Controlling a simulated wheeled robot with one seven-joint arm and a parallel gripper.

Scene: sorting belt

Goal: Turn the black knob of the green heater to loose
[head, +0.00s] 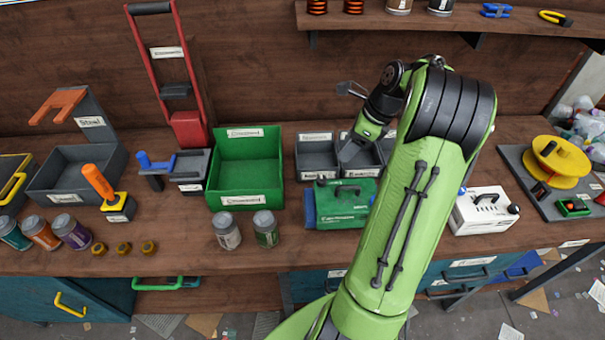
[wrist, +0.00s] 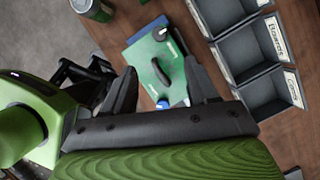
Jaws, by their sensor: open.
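The green heater (head: 340,203) stands on the bench, with its right side behind my arm in the head view. It has a dark top handle, white labels and a blue panel on its left. In the wrist view the heater (wrist: 152,62) lies beyond my fingers, with a curved black handle across its top. A small round black part, seemingly the knob (wrist: 160,33), sits at its far end beside the blue strip. My gripper (wrist: 160,68) is open and empty, its two fingers apart and above the heater, not touching it. The knob's setting is too small to read.
Grey labelled bins (head: 316,160) stand behind the heater, and a green bin (head: 245,172) to its left. Two jars, one green-labelled (head: 265,229), stand front left. A white device (head: 484,212) stands to the right. Bench front between jars and heater is clear.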

